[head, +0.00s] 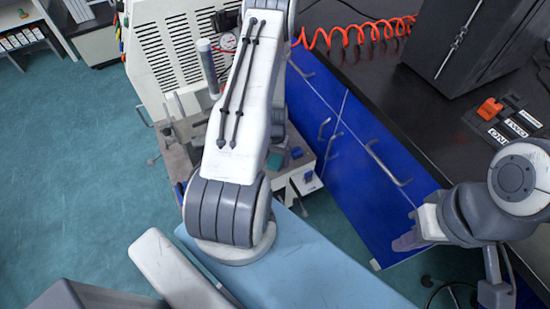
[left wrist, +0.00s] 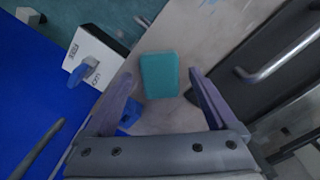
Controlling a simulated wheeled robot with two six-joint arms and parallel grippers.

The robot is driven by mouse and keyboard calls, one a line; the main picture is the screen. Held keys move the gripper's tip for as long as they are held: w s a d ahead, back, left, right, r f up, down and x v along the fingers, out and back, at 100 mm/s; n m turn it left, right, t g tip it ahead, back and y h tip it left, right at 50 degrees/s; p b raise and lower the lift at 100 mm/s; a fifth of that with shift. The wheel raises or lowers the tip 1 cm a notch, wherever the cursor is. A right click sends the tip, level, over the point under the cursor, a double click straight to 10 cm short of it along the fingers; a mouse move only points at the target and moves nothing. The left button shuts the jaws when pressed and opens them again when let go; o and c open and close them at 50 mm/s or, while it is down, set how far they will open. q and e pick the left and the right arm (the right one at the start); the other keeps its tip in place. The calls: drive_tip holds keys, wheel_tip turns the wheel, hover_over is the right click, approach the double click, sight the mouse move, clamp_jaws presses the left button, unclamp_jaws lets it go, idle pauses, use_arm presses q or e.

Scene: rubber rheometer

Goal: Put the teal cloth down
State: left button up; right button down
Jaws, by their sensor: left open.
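The teal cloth (left wrist: 159,76) is a small folded block lying on a pale worktop. In the left wrist view it is beyond and between the fingertips of my left gripper (left wrist: 161,80), with a gap on both sides. That gripper is open and empty. In the head view a small teal patch, seemingly the cloth (head: 275,161), shows beside my left arm, which hides the left gripper. My right arm is at the right; its gripper (head: 410,241) seems to point left, but its jaws cannot be made out.
The pale worktop (left wrist: 170,115) carries a white box with a blue switch (left wrist: 88,60). Blue cabinets (head: 350,150) with metal handles stand close on the right, under a dark counter (head: 390,90). A beige vented machine (head: 170,45) stands behind. Open floor (head: 80,170) lies left.

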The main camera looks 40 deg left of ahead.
sight(275, 161)
use_arm(q)
wheel_tip(275, 161, up, 12)
drive_tip(key=p, duration=1)
drive_tip(key=shift+f, duration=0.2)
drive_tip(key=w+d+r+m, duration=0.3)
drive_tip(key=d+r+m, duration=0.3)
drive_tip(key=d+r, duration=1.5)
drive_tip(key=s+d+r+m, duration=0.2)
drive_tip(key=s+d+r, duration=0.1)
drive_tip(key=s, duration=0.3)
drive_tip(key=s+d+r+m, duration=0.2)
drive_tip(key=s+d+r, duration=0.1)
drive_tip(key=s+r, duration=0.2)
drive_tip(key=s+d+r+m+h, duration=0.1)
drive_tip(key=s+d+r, duration=0.3)
drive_tip(key=s, duration=0.4)
drive_tip(key=shift+r+m, duration=0.4)
